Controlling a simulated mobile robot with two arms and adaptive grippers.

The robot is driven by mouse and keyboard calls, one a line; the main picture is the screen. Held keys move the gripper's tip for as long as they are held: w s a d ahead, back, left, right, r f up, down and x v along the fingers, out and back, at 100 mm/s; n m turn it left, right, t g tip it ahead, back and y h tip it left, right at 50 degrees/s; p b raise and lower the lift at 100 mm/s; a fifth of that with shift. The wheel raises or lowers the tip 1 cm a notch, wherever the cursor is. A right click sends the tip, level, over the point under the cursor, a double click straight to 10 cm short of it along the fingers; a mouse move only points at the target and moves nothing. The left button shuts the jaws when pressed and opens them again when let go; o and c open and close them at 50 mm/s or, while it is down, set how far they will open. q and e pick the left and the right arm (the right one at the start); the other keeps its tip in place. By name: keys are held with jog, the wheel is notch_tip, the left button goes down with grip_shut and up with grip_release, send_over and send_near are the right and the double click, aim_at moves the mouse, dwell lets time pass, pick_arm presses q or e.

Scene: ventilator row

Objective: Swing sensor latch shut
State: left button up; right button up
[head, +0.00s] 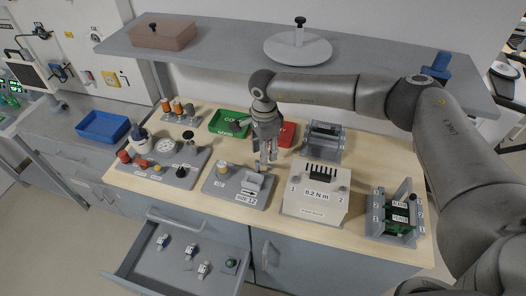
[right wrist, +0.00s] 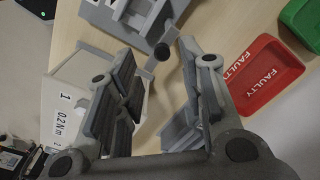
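A grey sensor fixture (head: 237,186) with a printed label, a yellow-topped post and a pale block sits at the middle front of the bench. Its grey block (right wrist: 128,12) also shows at the top of the right wrist view. A dark round knob (right wrist: 161,53) on a short stem, apparently the latch handle, appears between my fingertips there. Whether I touch it cannot be told. My right gripper (head: 266,164) points down above the fixture's back right edge. It is open and empty, its fingers (right wrist: 157,60) apart in the wrist view. My left gripper is not in view.
A white 0.2 Nm box (head: 314,204) stands close right of the fixture, and a knobbed panel (head: 158,168) stands left. Behind are a green tray (head: 218,128) and a red FAULTY tray (right wrist: 267,75). A shelf (head: 220,50) overhangs the back; an open drawer (head: 160,279) juts out below.

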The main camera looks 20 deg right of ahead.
notch_tip(320, 180, down, 2)
jog(key=shift+w+f+p, duration=0.15)
jog(key=shift+f+p, duration=0.1)
jog(key=shift+p, duration=0.1)
jog(key=shift+a+f, duration=0.15)
jog(key=shift+f, duration=0.35)
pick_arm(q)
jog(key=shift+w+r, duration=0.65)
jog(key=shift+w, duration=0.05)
pick_arm(e)
grip_shut()
